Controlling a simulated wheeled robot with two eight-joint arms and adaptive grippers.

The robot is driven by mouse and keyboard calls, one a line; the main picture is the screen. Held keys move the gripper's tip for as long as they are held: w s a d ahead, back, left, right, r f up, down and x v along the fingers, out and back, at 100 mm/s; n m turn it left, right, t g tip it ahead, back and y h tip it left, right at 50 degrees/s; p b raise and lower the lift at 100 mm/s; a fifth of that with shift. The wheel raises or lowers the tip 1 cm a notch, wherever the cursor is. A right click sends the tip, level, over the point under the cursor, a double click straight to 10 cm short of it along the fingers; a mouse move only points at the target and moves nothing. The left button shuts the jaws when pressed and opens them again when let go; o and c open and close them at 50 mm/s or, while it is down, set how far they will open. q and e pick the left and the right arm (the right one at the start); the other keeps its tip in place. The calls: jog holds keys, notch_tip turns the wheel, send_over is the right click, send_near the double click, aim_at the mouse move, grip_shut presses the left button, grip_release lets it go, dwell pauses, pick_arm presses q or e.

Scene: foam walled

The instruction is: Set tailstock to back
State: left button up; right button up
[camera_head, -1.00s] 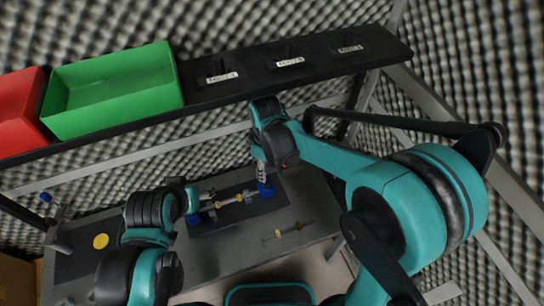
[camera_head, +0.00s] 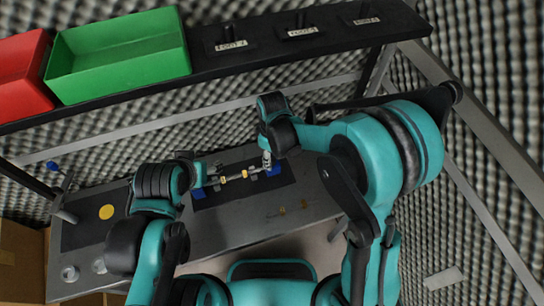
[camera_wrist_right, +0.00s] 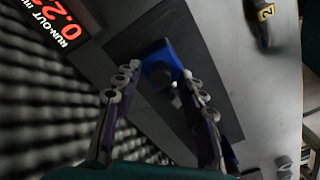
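A shaft with yellow rings (camera_head: 234,177) lies between a left blue block (camera_head: 198,193) and a right blue block (camera_head: 274,170) on a dark plate on the bench. No label shows which part is the tailstock. My right gripper (camera_head: 267,160) is at the right blue block. In the right wrist view my right gripper (camera_wrist_right: 161,88) has its fingers spread apart, with a blue block (camera_wrist_right: 160,66) showing between and beyond the tips. Contact cannot be told. My left gripper (camera_head: 210,174) is by the left blue block and shaft end; its fingers are too small to read.
A shelf (camera_head: 210,84) behind the bench carries a green bin (camera_head: 120,62), a red bin (camera_head: 20,70) and three labelled black fixtures. A run-out display (camera_wrist_right: 58,20) shows in the wrist view.

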grip_shut()
jog(key=shift+w+d, duration=0.25)
jog(key=shift+d, duration=0.5)
jog(key=shift+w+d, duration=0.25)
jog(key=shift+d, duration=0.45)
jog(key=shift+o, duration=0.3)
grip_release()
jog(key=shift+o, duration=0.4)
jog(key=shift+d, duration=0.1)
jog(key=shift+r, duration=0.1)
